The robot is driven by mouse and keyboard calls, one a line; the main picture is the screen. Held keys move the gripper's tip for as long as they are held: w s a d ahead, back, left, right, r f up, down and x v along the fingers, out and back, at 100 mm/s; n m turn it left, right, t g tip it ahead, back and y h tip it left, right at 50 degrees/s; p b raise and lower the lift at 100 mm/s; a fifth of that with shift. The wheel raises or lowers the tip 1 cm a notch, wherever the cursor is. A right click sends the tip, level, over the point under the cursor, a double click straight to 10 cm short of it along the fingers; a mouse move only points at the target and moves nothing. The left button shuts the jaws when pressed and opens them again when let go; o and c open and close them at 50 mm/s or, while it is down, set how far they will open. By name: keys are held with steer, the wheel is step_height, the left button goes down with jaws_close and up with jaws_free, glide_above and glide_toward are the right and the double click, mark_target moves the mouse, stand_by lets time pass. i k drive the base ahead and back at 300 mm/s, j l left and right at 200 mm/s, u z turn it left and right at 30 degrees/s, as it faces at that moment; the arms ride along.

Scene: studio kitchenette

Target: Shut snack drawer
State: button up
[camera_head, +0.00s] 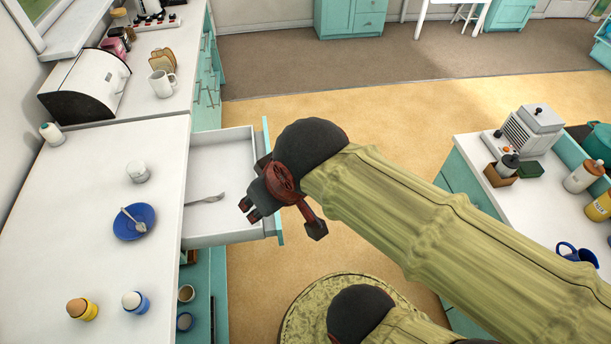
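The open drawer (215,160) has a white interior and extends right from the left-hand counter. Its teal front panel (279,232) is partly hidden behind my arm. A fork (204,199) lies inside; no snacks show in the visible part. No label shows, so I cannot tell whether this is the snack drawer. My gripper (252,209), dark with red parts, overlaps the drawer's front end in the picture. I cannot tell whether it touches the panel or whether its fingers are open or shut.
An open-fronted cupboard with cups (186,293) lies below the drawer. Another counter (480,165) stands right; yellow floor (390,125) lies between.

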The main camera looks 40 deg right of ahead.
mark_target(220, 160)
steer(key=k+l, duration=0.35)
steer(key=l, duration=0.15)
steer(key=k+l, duration=0.35)
steer(key=i+j+z, duration=0.1)
steer(key=z, duration=0.25)
steer(key=i+j+z, duration=0.3)
steer(key=j+z, duration=0.1)
steer(key=z, duration=0.25)
steer(key=i, duration=0.1)
